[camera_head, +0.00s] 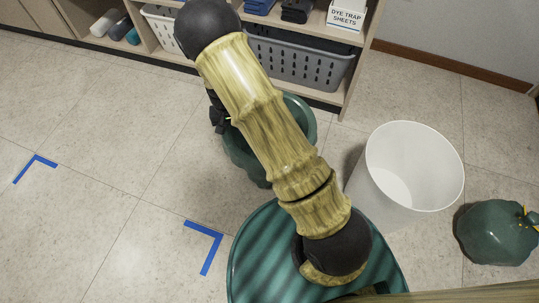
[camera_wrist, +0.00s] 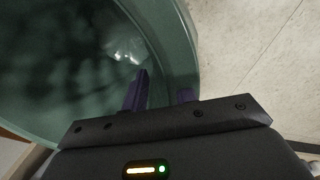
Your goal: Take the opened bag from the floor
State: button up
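The opened bag (camera_head: 304,113) is a dark green, round, open-topped bag standing on the floor in the head view, partly hidden behind my arm. In the wrist view the opened bag (camera_wrist: 60,60) fills the left half, its inside dark with a pale shiny patch. My gripper (camera_wrist: 163,82) is at its rim, with two purple fingers apart. The left finger is over the inside of the bag. The right finger shows only as a short stub at the rim, and part of the bag wall appears between them. In the head view the gripper is mostly hidden by my arm.
A white bin (camera_head: 388,186) stands to the right of the opened bag. A tied green bag (camera_head: 495,232) lies at the far right. A wooden shelf (camera_head: 345,92) with a grey basket (camera_head: 298,61) stands behind. Blue tape corners (camera_head: 207,238) mark the clear floor at left.

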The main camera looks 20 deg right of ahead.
jog(key=shift+f, duration=0.65)
grip_shut()
